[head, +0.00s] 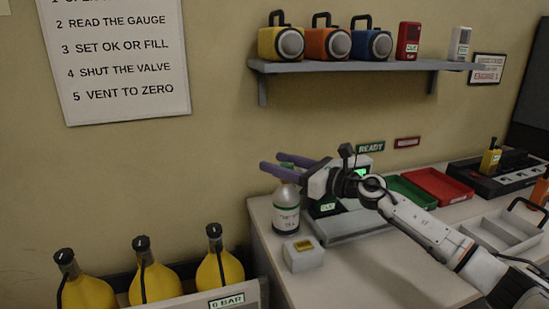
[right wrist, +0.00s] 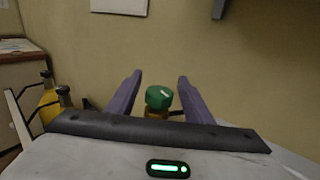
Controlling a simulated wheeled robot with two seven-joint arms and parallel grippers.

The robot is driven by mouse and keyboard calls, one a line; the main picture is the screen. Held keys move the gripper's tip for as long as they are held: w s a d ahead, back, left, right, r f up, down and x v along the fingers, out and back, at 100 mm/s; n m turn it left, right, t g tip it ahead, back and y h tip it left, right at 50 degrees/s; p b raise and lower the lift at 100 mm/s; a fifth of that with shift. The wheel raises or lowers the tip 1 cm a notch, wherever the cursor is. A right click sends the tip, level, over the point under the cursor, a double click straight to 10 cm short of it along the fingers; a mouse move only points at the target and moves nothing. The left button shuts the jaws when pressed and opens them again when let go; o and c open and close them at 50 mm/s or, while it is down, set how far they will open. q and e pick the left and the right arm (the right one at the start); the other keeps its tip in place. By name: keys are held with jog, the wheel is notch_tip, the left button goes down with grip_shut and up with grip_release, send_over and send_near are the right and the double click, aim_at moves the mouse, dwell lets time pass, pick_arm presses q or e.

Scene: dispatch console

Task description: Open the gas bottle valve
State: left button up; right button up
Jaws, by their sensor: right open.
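A grey bottle (head: 287,212) with a white label stands upright near the left end of the counter. Its green valve knob shows in the right wrist view (right wrist: 159,97), above a brassy neck. In the head view the fingers partly cover the bottle's top. My right gripper (head: 272,161) is open, with its purple fingers at the height of the bottle's top. In the right wrist view the knob lies between the fingers (right wrist: 160,76), with a gap on each side. My left gripper is out of view.
A small white box (head: 303,254) sits in front of the bottle. Green (head: 410,191) and red (head: 437,185) trays lie farther right. A shelf (head: 350,67) hangs above.

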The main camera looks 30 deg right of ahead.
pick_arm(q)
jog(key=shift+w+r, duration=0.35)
pick_arm(e)
jog(key=shift+x, duration=0.8)
jog(key=c, duration=1.1)
pick_arm(q)
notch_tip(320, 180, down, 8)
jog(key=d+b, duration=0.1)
jog(key=b, duration=0.9)
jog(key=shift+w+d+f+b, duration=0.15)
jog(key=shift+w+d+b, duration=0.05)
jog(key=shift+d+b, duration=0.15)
pick_arm(e)
jog(key=shift+o, duration=0.2)
jog(key=n+g+y, duration=0.2)
jog(key=s+a+n+g+y, duration=0.1)
jog(key=n+y, duration=0.1)
jog(key=y, duration=0.1)
jog(key=n+g+y, duration=0.2)
jog(key=shift+s+a+g, duration=0.15)
jog(key=shift+a+g, duration=0.1)
jog(key=shift+g, duration=0.05)
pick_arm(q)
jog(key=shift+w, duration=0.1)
pick_arm(e)
jog(key=shift+y, duration=0.4)
